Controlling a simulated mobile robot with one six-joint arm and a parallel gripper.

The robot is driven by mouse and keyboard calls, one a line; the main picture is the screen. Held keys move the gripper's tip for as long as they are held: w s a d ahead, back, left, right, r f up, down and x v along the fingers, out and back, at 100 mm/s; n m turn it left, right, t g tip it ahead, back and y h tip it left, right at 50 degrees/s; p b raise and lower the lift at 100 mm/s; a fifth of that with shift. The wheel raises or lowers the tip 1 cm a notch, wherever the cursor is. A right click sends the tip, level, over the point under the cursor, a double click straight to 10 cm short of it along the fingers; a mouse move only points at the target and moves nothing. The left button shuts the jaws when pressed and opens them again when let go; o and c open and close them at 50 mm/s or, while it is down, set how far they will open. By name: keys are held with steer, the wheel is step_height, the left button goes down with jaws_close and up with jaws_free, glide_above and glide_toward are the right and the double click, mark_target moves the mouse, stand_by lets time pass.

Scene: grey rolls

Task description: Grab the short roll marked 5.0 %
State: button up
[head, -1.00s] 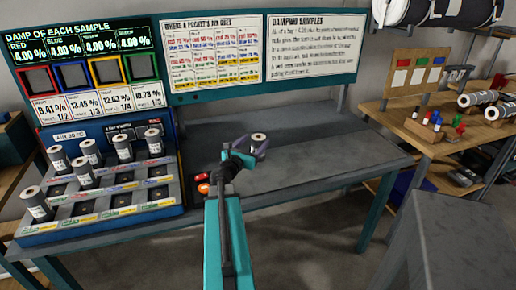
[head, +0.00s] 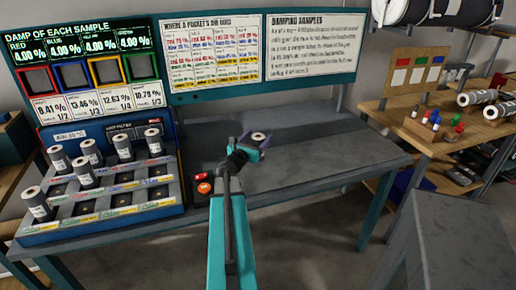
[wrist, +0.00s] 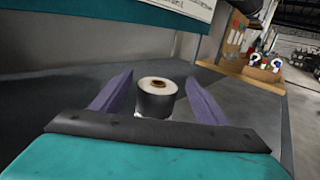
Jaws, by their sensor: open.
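A short grey roll (head: 258,137) with a white top and a brown core stands upright on the bench. In the wrist view the short roll (wrist: 157,100) stands between the two purple fingers of my gripper (wrist: 160,95), with a gap on each side. No marking on it can be read. In the head view my gripper (head: 252,143) is open at the short roll and partly hides its lower part.
A rack (head: 110,203) of pockets at the left holds several grey rolls. A red and an orange button (head: 204,188) lie beside it. The bench (head: 330,155) right of my gripper is clear. A wooden side table (head: 450,140) stands at the right.

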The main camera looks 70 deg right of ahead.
steer(key=shift+s+d+p, duration=0.1)
steer(key=shift+d+p, duration=0.6)
steer(key=shift+d, duration=1.7)
steer(key=c, duration=1.6)
steer(key=shift+r, duration=0.1)
steer(key=a+r, duration=0.1)
steer(key=a, duration=0.2)
steer(key=s+a+r, duration=0.1)
steer(key=a+r, duration=0.1)
steer(key=a, duration=0.2)
steer(key=s+a+r, duration=0.1)
steer(key=a, duration=0.3)
steer(key=shift+r, duration=0.3)
steer(key=shift+a+p, duration=0.15)
steer(key=shift+p, duration=0.25)
